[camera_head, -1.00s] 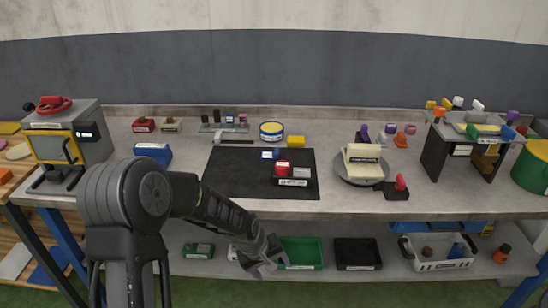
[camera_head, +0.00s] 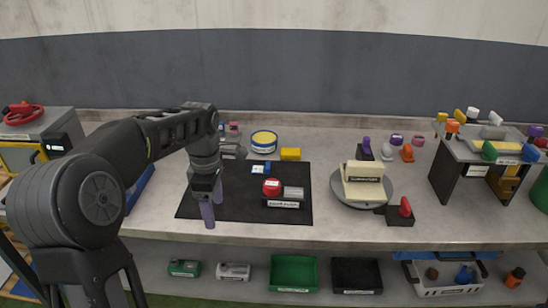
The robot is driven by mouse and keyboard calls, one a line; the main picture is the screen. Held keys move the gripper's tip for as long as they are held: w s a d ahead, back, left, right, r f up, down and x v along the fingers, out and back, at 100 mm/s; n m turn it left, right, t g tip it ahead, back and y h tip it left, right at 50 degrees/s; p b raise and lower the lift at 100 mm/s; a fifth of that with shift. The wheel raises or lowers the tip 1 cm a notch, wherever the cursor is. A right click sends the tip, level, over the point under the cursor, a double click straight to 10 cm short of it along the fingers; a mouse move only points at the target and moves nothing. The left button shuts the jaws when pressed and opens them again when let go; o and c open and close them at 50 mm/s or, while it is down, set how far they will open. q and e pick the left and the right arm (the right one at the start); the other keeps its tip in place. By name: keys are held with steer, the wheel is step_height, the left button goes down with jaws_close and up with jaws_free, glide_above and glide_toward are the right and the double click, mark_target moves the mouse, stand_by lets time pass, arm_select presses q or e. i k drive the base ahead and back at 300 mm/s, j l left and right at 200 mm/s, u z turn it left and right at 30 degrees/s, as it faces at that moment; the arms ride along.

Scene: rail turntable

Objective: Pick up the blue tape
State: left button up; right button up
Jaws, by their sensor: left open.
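A small blue piece with a white label (camera_head: 260,168) lies near the back of the black mat (camera_head: 240,208); it may be the blue tape, but it is too small to be sure. A round yellow-topped tin with a blue band (camera_head: 264,142) stands on the table behind the mat. My left gripper (camera_head: 212,203) points down over the left part of the mat, its two pale purple fingers apart and nothing between them. It is to the left of and nearer than the small blue piece. My right gripper is not in view.
A red piece (camera_head: 271,187) and a grey piece (camera_head: 293,193) sit in a labelled black holder on the mat. A yellow block (camera_head: 291,154) is behind. A turntable (camera_head: 350,199) stands to the right. My left arm partly hides a blue bin (camera_head: 140,187).

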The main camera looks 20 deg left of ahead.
mark_target(256, 170)
steer(key=i, duration=1.05)
